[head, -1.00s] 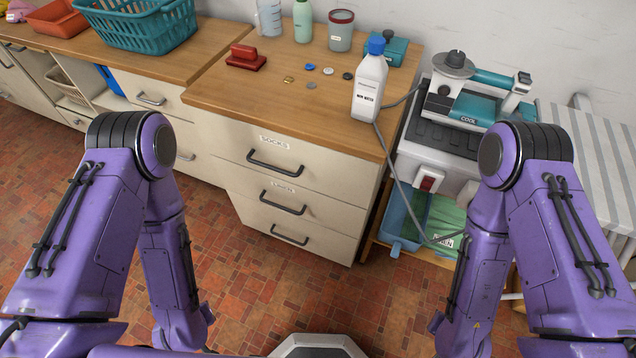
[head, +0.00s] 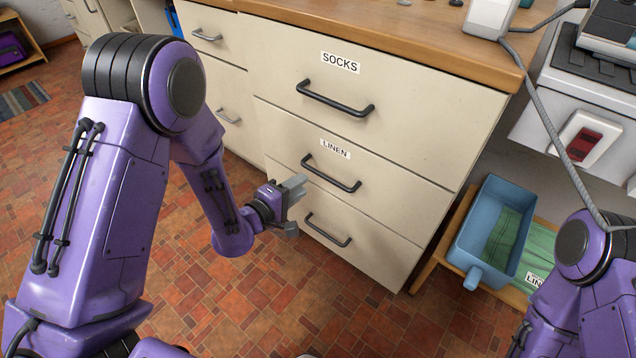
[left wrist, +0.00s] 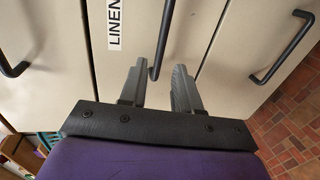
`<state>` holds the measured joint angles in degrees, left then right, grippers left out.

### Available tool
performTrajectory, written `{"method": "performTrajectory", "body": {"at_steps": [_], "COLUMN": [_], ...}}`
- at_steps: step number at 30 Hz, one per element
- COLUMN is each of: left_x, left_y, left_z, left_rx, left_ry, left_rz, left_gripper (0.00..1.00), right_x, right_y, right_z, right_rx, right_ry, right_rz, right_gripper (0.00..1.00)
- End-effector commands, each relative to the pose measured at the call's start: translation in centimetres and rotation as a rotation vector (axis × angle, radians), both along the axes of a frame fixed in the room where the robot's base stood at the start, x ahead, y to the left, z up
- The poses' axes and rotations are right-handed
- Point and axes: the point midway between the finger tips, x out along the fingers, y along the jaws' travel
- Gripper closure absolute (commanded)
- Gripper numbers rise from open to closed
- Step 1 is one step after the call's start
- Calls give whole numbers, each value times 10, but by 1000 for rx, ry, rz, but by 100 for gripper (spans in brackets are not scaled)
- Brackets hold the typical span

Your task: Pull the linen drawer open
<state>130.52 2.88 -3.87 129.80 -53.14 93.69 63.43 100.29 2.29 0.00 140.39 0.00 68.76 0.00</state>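The linen drawer (head: 385,190) is the middle drawer of the cream cabinet, marked LINEN, and its front is flush with the others. Its dark bar handle (head: 331,176) also shows in the left wrist view (left wrist: 163,40). My left gripper (head: 297,205) is open and empty, just in front of the cabinet near the left end of that handle. In the left wrist view its two fingers (left wrist: 160,75) show on either side of the handle's end; I cannot tell whether the bar is at their depth. My right gripper is out of view; only its arm shows at lower right.
The socks drawer (head: 400,115) is above and an unmarked drawer handle (head: 328,230) below. A blue bin (head: 483,240) stands on a low wooden shelf at right, near a hanging grey cord (head: 560,125). The tiled floor (head: 260,300) in front is clear.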

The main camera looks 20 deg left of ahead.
Motion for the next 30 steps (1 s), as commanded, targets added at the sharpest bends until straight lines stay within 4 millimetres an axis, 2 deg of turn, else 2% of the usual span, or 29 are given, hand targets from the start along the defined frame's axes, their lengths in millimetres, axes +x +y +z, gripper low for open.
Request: {"method": "performTrajectory", "body": {"at_steps": [6, 10, 15, 22, 25, 30], "left_x": [46, 67, 79, 79, 79, 79], "left_y": [-17, -24, -29, -29, -29, -27], "left_z": [-12, -16, -18, -18, -18, -18], "left_rx": [4, 3, 4, 3, 4, 4], "left_ry": [0, 0, 3, 3, 3, 3], "left_rz": [-1, 1, 2, 3, 3, 3], "left_gripper": [68, 68, 68, 68, 100, 100], "right_x": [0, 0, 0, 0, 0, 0], "right_y": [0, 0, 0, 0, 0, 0], "right_z": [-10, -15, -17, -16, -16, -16], "right_rx": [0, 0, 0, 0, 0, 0], "right_ry": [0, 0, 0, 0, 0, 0], "right_rz": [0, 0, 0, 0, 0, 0], "right_gripper": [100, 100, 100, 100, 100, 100]}}
